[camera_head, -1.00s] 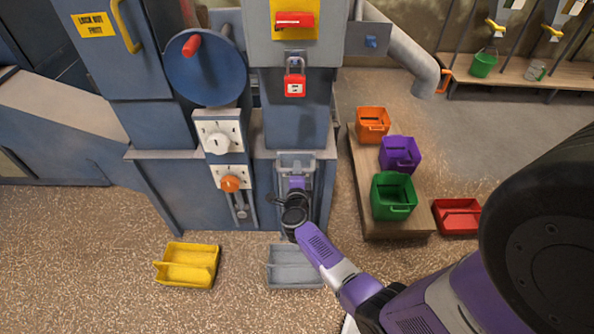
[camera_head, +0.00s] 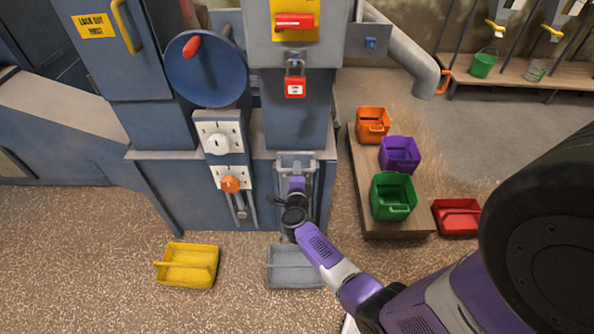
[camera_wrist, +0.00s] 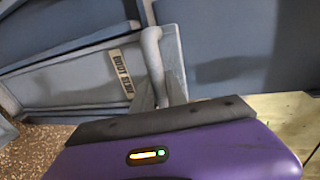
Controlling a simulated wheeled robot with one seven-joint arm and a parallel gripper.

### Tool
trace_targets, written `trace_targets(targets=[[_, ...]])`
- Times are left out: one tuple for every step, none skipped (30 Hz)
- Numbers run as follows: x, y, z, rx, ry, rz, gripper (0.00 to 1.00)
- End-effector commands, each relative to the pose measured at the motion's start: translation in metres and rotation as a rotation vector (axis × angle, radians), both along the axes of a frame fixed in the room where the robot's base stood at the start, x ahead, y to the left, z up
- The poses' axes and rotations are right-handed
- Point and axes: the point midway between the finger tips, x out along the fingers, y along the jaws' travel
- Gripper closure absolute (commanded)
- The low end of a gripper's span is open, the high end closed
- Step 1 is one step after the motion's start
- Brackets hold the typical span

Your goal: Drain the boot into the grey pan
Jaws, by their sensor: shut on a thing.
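The boot (camera_head: 180,195) is the blue lower housing of the elevator. Its slide (camera_head: 298,160), a grey plate with a handle, sits on the front right part; in the wrist view the slide (camera_wrist: 90,75) bears a label that seems to read "BOOT SLIDE". My gripper (camera_head: 297,182) is at this slide and is shut on its handle (camera_wrist: 153,60), a grey bar. The fingertips are mostly hidden behind my wrist. The grey pan (camera_head: 296,268) lies on the floor below the slide, in front of the boot, partly covered by my arm. I see no grain heap in it.
A yellow pan (camera_head: 188,265) lies on the floor to the left. A red pan (camera_head: 458,216) is at the right, beside a wooden platform (camera_head: 372,222) with orange, purple and green buckets (camera_head: 393,197). A red padlock (camera_head: 295,88) hangs above the slide.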

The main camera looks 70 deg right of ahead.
Motion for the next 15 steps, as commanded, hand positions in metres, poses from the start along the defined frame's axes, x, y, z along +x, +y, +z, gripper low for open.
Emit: trace_targets(targets=[[0.001, 0.001, 0.009, -0.003, -0.001, 0.002, 1.0], [0.001, 0.001, 0.012, -0.003, 0.0, 0.003, 1.0], [0.002, 0.001, 0.017, -0.004, 0.0, 0.003, 1.0], [0.002, 0.001, 0.021, -0.004, 0.0, 0.003, 1.0], [0.002, 0.001, 0.025, -0.004, -0.001, 0.002, 1.0], [0.001, 0.001, 0.03, -0.004, -0.001, 0.002, 1.0], [0.001, 0.001, 0.034, -0.004, -0.001, 0.002, 1.0], [0.001, 0.001, 0.038, -0.004, -0.002, 0.002, 1.0], [0.002, 0.001, 0.043, -0.004, -0.002, 0.002, 1.0], [0.002, 0.001, 0.047, -0.004, -0.002, 0.002, 1.0], [0.002, 0.001, 0.051, -0.004, -0.002, 0.002, 1.0], [0.002, 0.001, 0.056, -0.004, -0.001, 0.002, 1.0], [0.002, 0.001, 0.06, -0.005, -0.001, 0.002, 1.0], [0.002, 0.001, 0.064, -0.005, -0.001, 0.001, 1.0], [0.001, 0.0, 0.068, -0.005, 0.0, 0.001, 1.0]])
